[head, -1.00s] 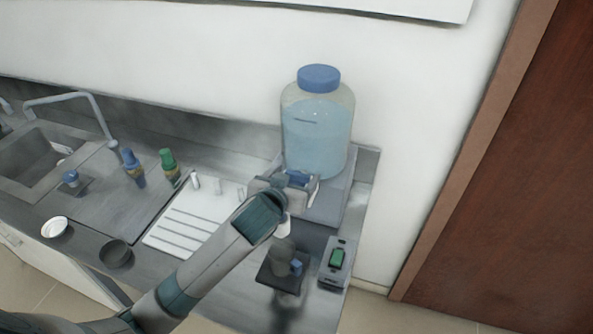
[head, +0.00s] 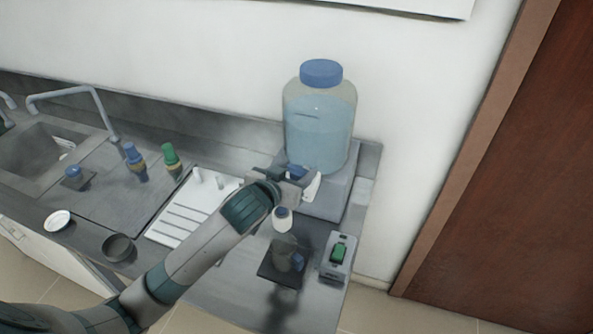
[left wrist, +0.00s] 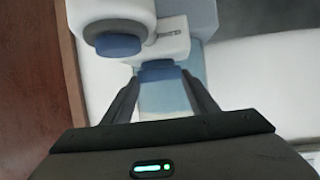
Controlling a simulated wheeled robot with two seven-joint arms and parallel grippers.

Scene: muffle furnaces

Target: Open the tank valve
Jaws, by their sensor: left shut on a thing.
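The tank (head: 318,125) is a large clear jar of bluish liquid with a blue lid, upright on a grey stand (head: 340,185) against the wall. The blue valve (head: 297,172) sits low on its front. My left gripper (head: 301,180) is at the valve, its jaws shut on it and tilted; the fingers partly hide it. In the left wrist view, a blue piece (left wrist: 160,72) shows between the two fingers, with a pale bluish body below it. My right gripper is in neither view.
A small white-and-blue container (head: 282,217) and a clear beaker on a dark plate (head: 268,272) stand in front. A grey box with a green switch (head: 338,252) is at right. A white drying rack (head: 185,222), bottles and a sink lie left. A brown door is at far right.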

